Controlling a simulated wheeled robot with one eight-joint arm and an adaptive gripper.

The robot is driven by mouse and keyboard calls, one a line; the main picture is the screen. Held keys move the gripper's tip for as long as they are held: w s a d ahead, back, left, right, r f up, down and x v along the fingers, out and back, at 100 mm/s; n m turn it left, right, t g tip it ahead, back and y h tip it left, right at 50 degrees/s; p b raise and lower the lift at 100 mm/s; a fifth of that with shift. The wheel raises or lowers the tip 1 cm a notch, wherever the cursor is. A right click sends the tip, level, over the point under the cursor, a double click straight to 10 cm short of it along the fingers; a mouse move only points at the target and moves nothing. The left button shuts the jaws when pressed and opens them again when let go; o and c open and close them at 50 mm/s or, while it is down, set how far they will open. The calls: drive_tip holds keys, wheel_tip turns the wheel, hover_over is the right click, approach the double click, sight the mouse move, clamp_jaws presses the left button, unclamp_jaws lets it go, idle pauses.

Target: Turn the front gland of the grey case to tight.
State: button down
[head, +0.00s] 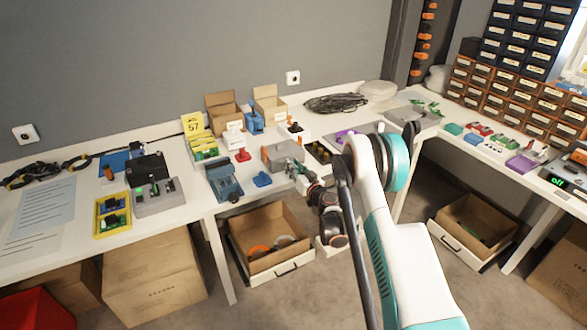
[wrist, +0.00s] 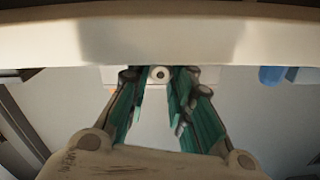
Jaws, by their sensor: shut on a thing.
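The grey case (head: 287,150) stands on the bench near the middle of the head view, just behind my gripper. My gripper (head: 304,174) is at the case's near side, and the arm partly hides that spot. In the wrist view my gripper's teal fingers (wrist: 160,85) are closed in on both sides of a small pale round gland (wrist: 159,73) with a dark centre. The gland's turning marks are too small to read.
A blue clip-like part (head: 262,180) lies left of my gripper, and a blue-grey box (head: 225,180) stands farther left. An orange part (head: 265,154) is beside the case. An open drawer (head: 272,242) is below the bench. Dark cable (head: 336,103) lies behind.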

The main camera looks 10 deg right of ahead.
drive_tip(key=shift+m, duration=0.5)
drive_tip(key=c, duration=1.4)
unclamp_jaws()
drive_tip(key=shift+s+d, duration=0.1)
drive_tip(key=v, duration=0.7)
drive_tip(key=shift+s, duration=0.2)
